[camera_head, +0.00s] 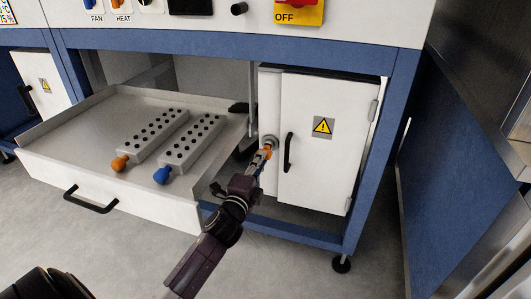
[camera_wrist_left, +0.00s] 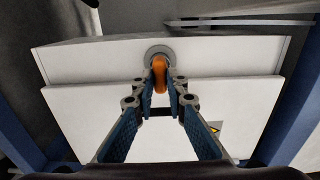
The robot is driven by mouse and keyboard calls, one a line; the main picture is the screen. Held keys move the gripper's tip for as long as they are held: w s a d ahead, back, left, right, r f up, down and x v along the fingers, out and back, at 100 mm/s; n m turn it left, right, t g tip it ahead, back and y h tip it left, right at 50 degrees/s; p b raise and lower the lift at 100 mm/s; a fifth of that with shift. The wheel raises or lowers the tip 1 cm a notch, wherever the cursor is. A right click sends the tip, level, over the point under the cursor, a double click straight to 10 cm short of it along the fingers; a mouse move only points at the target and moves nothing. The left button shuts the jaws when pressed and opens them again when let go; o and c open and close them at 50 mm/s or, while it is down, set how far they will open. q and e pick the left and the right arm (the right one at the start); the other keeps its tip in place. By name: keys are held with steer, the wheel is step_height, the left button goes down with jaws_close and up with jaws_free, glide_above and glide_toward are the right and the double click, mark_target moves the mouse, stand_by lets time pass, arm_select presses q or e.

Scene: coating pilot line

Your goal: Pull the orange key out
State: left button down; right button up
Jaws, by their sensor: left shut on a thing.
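The orange key (camera_wrist_left: 159,76) sits at a round grey lock (camera_wrist_left: 159,52) on the white cabinet, with its head towards me. In the head view the lock (camera_head: 270,141) is on the narrow panel left of the cabinet door, and only a little orange shows at the fingertips. My left gripper (camera_head: 263,154) is shut on the key head. In the left wrist view its blue-padded fingers (camera_wrist_left: 173,90) close around the key. The key's shaft is hidden, so I cannot tell how deep it sits. My right gripper is not in view.
The white cabinet door (camera_head: 318,165) has a black handle (camera_head: 289,152) just right of my gripper. An open drawer (camera_head: 120,190) on the left holds two perforated grey bars with orange and blue knobs. A blue frame post (camera_head: 375,170) stands at right. The floor in front is clear.

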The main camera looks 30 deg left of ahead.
arm_select(q)
steer(key=shift+p+v, duration=0.4)
steer(key=shift+v, duration=0.5)
stand_by(0.5)
steer(key=shift+p+v, duration=0.5)
steer(key=shift+v, duration=1.1)
